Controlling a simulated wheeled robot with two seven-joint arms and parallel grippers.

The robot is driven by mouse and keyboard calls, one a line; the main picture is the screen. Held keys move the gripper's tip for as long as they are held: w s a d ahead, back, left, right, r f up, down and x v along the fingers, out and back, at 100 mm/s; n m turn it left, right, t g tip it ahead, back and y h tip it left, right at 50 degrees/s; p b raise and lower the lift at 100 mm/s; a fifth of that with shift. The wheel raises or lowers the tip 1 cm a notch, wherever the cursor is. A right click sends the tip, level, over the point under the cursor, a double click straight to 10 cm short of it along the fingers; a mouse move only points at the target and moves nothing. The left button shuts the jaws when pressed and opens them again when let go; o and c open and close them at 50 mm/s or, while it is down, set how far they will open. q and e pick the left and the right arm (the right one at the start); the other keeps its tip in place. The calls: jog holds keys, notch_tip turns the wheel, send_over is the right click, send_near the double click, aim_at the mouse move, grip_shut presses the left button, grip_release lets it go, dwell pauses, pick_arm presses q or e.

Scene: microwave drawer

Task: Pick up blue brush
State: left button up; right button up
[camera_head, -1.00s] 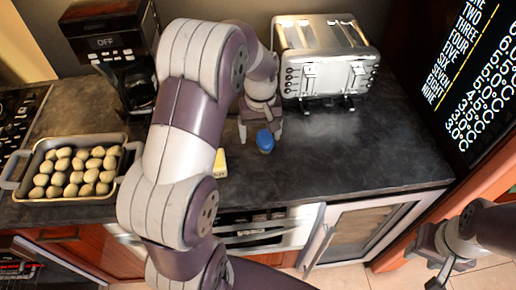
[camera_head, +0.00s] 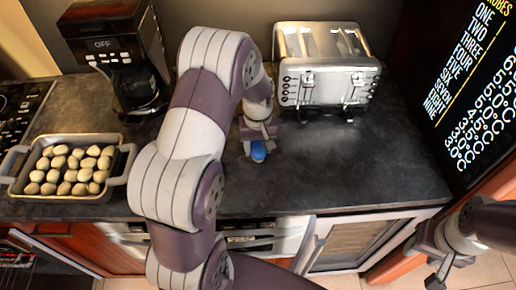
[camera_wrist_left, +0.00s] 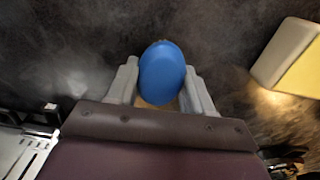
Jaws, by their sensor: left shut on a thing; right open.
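The blue brush (camera_head: 258,151) is on the dark countertop near its middle, seen as a rounded blue top. In the left wrist view the blue brush (camera_wrist_left: 162,73) sits between the two grey fingers. My left gripper (camera_head: 257,140) is shut on it from above; the left gripper also shows in the wrist view (camera_wrist_left: 160,88). The brush's underside is mostly hidden, and I cannot tell if it touches the counter. My right gripper (camera_head: 440,268) is open and empty at the lower right, in front of the counter.
A silver toaster (camera_head: 326,75) stands behind and right of the brush. A coffee maker (camera_head: 120,60) and a tray of round pale items (camera_head: 118,188) are at the left. A yellow and white block (camera_wrist_left: 290,60) lies near the brush. The counter's right part is clear.

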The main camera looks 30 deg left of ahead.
aim_at(259, 147)
pick_arm(q)
jog(key=shift+r, duration=0.1)
jog(key=shift+w+r, duration=0.1)
jog(key=shift+r, duration=0.15)
jog(key=r, duration=0.2)
jog(key=r+b, duration=0.1)
jog(key=shift+s+d+r, duration=0.3)
jog(key=shift+s+r, duration=0.05)
jog(key=shift+r, duration=0.05)
jog(key=s+d+r+b, duration=0.1)
jog(key=s+d+r, duration=0.5)
jog(key=s+d, duration=0.1)
jog(key=shift+s+d+r+b, duration=0.25)
jog(key=shift+s+r+b, duration=0.05)
jog(key=shift+s, duration=0.15)
jog(key=shift+o, duration=0.9)
jog(key=shift+c, duration=0.4)
